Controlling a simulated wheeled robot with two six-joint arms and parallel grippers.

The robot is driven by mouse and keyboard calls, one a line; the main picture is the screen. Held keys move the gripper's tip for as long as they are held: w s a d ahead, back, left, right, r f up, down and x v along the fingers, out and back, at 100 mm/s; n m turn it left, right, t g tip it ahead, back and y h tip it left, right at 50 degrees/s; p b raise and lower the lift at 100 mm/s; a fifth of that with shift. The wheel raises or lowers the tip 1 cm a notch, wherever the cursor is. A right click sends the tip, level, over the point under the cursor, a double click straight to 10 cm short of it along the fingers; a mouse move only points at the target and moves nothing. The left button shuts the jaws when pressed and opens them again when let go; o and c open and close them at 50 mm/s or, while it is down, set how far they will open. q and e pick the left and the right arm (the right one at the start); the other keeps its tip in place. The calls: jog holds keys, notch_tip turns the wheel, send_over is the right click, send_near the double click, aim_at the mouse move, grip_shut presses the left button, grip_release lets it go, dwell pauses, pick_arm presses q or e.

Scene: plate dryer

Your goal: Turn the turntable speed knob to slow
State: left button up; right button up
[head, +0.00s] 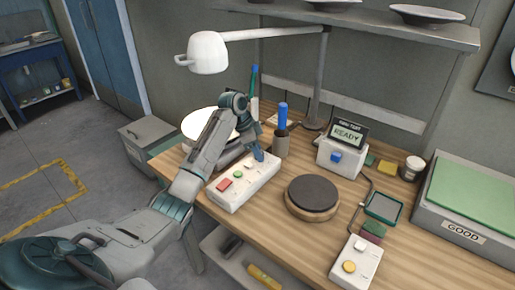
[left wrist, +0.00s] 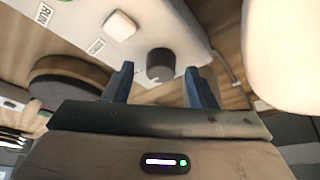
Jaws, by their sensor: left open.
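A white control box (head: 236,196) with a red button, a green button and a white button lies on the bench. My left gripper (head: 259,154) is over its far end. In the left wrist view a dark round knob (left wrist: 160,65) stands on the box (left wrist: 165,18), beside a white button (left wrist: 119,25). My left gripper (left wrist: 160,86) is open, with its blue fingers on either side of the knob; I cannot tell whether they touch it. In the head view the knob is hidden by the gripper. The turntable (head: 312,193), a dark disc on a wooden base, is right of the box.
A holder (head: 281,146) with a blue-handled tool stands just beyond the box. A white plate (head: 208,123) is behind my left arm. A display reading READY (head: 347,135), a second button box (head: 355,263) and a green-topped GOOD bin (head: 470,205) are to the right. A lamp (head: 208,52) hangs above.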

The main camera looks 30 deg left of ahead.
pick_arm(q)
jog(key=shift+w+f, duration=0.1)
jog(key=shift+f, duration=0.05)
jog(key=c, duration=1)
jog(key=shift+o, duration=0.2)
jog(key=shift+r+n+p, duration=0.25)
jog(key=shift+n+p, duration=0.15)
jog(key=shift+p, duration=0.35)
jog(key=n+y+p, duration=0.1)
jog(key=n+p, duration=0.2)
jog(key=p, duration=0.1)
jog(key=n+t+y+p, duration=0.1)
jog(key=n+p, duration=0.3)
jog(key=p, duration=0.1)
jog(key=n+y+p, duration=0.2)
jog(key=n+p, duration=0.2)
jog(key=p, duration=0.1)
jog(key=shift+d+r+t, duration=0.15)
jog(key=shift+d+t, duration=0.15)
jog(key=shift+d, duration=0.05)
jog(key=n+y+p, duration=0.1)
jog(key=n+p, duration=0.1)
jog(key=shift+n, duration=0.4)
jog(key=shift+d+f+n+g+y+p, duration=0.15)
jog(key=shift+n+g+y+p, duration=0.2)
jog(key=shift+n, duration=0.45)
jog(key=shift+a+f+n+g+y+p, duration=0.15)
jog(key=shift+n+y+p, duration=0.2)
jog(key=shift+n, duration=0.45)
jog(key=shift+d, duration=0.1)
